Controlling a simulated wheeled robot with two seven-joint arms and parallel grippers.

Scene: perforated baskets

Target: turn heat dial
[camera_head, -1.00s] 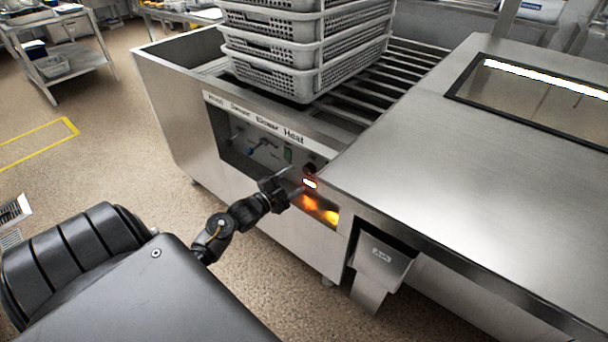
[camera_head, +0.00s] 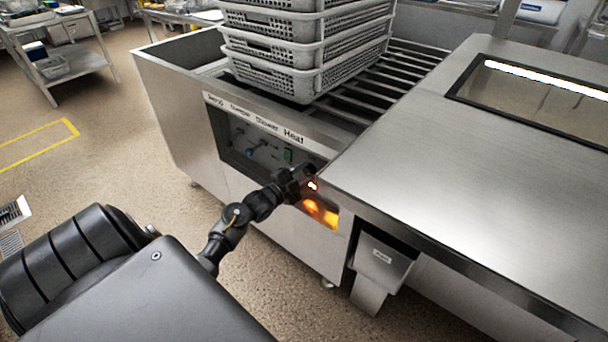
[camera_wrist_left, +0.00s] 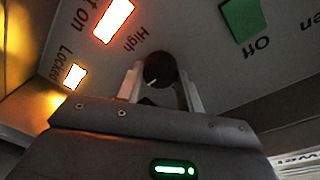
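The heat dial (camera_wrist_left: 159,69) is a round black knob with a white pointer line, on the grey control panel in the left wrist view. My left gripper (camera_wrist_left: 160,86) has its two pale fingers apart, one on each side of the dial. I see no clear grip on it, and contact at the fingertips is hard to judge. My right gripper is not in view.
A lit red indicator (camera_wrist_left: 114,18), a smaller "Locked" light (camera_wrist_left: 75,76) and a green "Off" switch (camera_wrist_left: 248,17) surround the dial. Stacked grey baskets (camera_head: 300,84) stand above, and a steel hood (camera_head: 450,170) overhangs right.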

